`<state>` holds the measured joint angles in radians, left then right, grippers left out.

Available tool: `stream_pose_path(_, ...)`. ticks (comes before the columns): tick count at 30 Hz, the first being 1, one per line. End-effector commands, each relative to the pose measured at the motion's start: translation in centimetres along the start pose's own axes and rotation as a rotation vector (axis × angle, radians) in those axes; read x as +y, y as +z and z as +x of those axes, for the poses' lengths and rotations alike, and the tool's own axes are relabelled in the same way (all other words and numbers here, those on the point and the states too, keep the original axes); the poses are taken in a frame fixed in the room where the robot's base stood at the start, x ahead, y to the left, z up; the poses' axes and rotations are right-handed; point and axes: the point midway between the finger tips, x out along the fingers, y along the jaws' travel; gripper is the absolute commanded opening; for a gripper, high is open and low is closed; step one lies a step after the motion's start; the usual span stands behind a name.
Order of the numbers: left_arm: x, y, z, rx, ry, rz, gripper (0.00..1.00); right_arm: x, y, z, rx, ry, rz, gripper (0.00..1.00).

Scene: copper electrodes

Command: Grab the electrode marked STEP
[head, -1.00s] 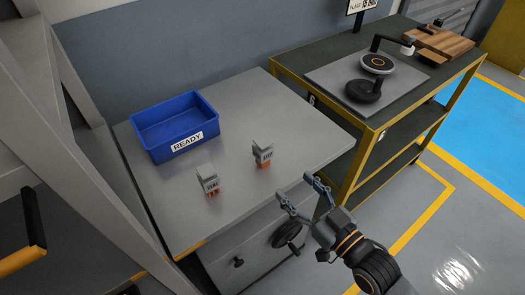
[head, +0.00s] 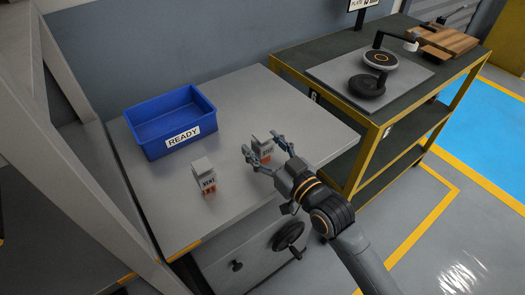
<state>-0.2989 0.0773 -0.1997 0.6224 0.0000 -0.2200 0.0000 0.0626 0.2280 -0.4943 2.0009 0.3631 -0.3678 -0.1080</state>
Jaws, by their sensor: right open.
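Two small electrodes with pale grey bodies, label plates and copper-orange lower ends stand upright on the grey table (head: 185,232). The left electrode (head: 203,174) stands in front of the blue bin, its label small and hard to read. The right electrode (head: 260,143) stands farther back and to the right; its label is partly hidden and cannot be read surely. My right gripper (head: 262,145) is open, its fingertips to either side of the right electrode in the picture. I cannot tell whether they touch it. My left gripper is not in view.
A blue bin (head: 140,133) labelled READY sits at the table's back left. A yellow-framed shelf bench (head: 320,58) to the right carries a grey plate with black round devices and a wooden board (head: 449,41). The table's front middle is clear.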

Motion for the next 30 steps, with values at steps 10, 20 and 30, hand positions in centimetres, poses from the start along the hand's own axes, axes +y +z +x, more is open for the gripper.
stream_pose_path(10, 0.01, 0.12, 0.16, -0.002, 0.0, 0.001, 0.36, 0.0, -0.04, 0.54, -0.001, 0.0, -0.001, 0.54)
stream_pose_path(20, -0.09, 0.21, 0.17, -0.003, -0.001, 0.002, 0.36, 0.01, -0.04, 0.51, -0.001, 0.0, -0.001, 0.0)
stream_pose_path(30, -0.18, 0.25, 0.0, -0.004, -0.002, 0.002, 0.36, 0.02, -0.46, 0.52, 0.005, 0.0, -0.002, 0.0)
